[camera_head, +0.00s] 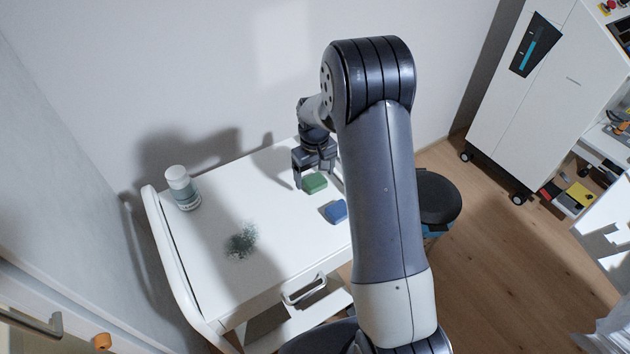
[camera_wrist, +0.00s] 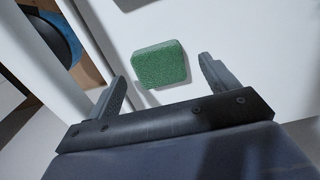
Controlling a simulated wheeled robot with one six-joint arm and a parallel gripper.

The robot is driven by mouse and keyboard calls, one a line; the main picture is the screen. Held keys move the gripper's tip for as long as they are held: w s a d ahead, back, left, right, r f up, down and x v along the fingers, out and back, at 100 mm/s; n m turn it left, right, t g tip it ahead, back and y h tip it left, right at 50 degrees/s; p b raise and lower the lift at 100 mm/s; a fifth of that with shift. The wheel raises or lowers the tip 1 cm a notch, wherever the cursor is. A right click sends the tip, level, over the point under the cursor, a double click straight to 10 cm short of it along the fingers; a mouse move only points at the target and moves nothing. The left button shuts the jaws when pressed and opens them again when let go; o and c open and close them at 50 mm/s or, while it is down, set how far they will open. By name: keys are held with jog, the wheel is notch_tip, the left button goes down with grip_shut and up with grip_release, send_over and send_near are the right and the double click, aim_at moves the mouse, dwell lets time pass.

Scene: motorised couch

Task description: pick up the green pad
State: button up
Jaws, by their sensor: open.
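The green pad (camera_head: 314,183) lies flat on the white table, close to a blue pad. In the wrist view the green pad (camera_wrist: 160,64) is a rounded green block, between and a little beyond my two fingertips. My gripper (camera_head: 312,184) is open and empty, pointing down just above the green pad. In the wrist view my gripper's fingers (camera_wrist: 162,72) stand on either side of the pad, apart from it. I cannot tell the exact height of the fingertips over the table.
The blue pad (camera_head: 336,211) lies nearer on the white table (camera_head: 200,270). A wall is behind; a black stool (camera_head: 438,198) stands right, a white cabinet (camera_head: 530,95) farther right.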

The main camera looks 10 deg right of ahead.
jog(key=shift+f, duration=1.2)
jog(key=c, duration=1.1)
